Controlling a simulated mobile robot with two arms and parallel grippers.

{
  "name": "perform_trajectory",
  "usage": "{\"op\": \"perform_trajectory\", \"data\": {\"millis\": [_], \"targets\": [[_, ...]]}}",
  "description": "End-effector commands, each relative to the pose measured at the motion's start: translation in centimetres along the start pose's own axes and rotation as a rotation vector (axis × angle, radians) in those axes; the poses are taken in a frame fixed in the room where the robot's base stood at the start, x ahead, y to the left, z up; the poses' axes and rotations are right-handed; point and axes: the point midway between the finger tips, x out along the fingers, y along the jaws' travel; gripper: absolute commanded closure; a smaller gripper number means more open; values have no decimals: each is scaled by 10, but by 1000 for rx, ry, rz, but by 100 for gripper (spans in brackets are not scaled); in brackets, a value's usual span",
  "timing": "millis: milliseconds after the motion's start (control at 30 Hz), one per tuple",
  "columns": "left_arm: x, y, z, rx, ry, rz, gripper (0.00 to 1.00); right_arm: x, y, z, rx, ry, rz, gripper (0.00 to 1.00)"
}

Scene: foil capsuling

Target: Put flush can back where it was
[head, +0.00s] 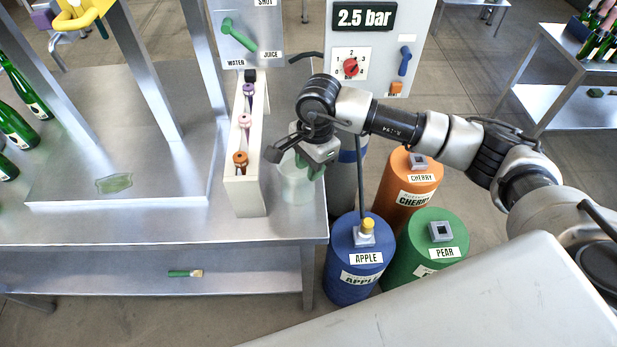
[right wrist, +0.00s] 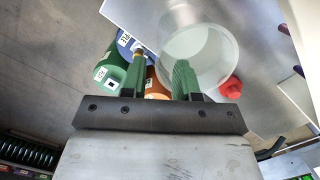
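A pale translucent can (head: 297,182), which I take to be the flush can, is at the right end of the metal table, beside the narrow white rack. My right gripper (head: 302,160) is at its upper part and hides some of it. In the right wrist view the can (right wrist: 205,45) lies beyond the green fingertips (right wrist: 160,72). The fingers are apart; one overlaps the can and the other is to its left. Nothing fills the gap, and I cannot tell whether they touch the can. My left gripper is not in view.
The white rack (head: 243,190) holds several coloured stoppers or nozzles. Blue apple (head: 345,290), green pear (head: 425,262) and orange cherry (head: 425,185) drums stand right of the table. A panel with a red dial (head: 351,68) stands behind. The table left of the rack is mostly clear.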

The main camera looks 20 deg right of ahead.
Motion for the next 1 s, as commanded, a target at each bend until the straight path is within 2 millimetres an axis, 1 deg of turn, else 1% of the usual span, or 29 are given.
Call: {"op": "perform_trajectory", "data": {"millis": [33,200,300,400,600,1000], "targets": [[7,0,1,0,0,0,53,-10,-1,-1,-1,3,-7,70],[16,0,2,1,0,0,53,-45,0,-1,-2,2,-4,70],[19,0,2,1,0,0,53,-60,-1,-1,-1,2,-3,70],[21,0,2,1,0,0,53,-70,0,0,0,1,-1,70],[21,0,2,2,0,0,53,-77,0,0,0,2,0,70],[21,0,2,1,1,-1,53,-75,0,2,-1,-6,0,70]]}}
